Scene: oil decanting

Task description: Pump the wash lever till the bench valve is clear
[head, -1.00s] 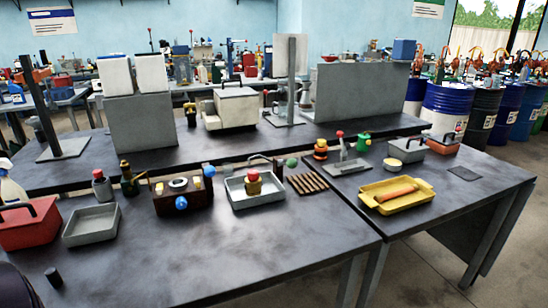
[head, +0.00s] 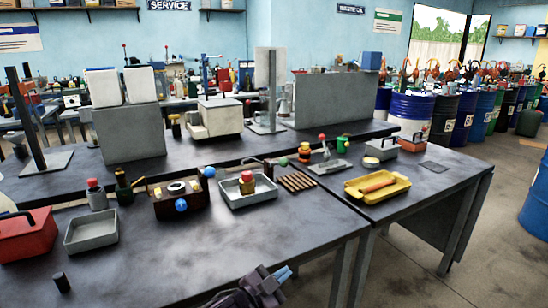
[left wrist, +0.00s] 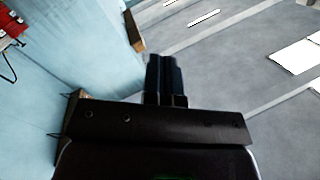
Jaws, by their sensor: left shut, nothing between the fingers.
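A red-knobbed lever (head: 323,143) stands on a grey plate on the right part of the bench; it may be the wash lever. A brown block with blue knobs (head: 181,200) sits left of centre. My right gripper is out of view.
A yellow tray (head: 367,195) holds an orange-brown cylinder. A red carrier (head: 27,236) and an empty grey tray (head: 91,243) stand at the left. A small black cylinder (head: 61,282) is near the front. The front middle of the bench is bare.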

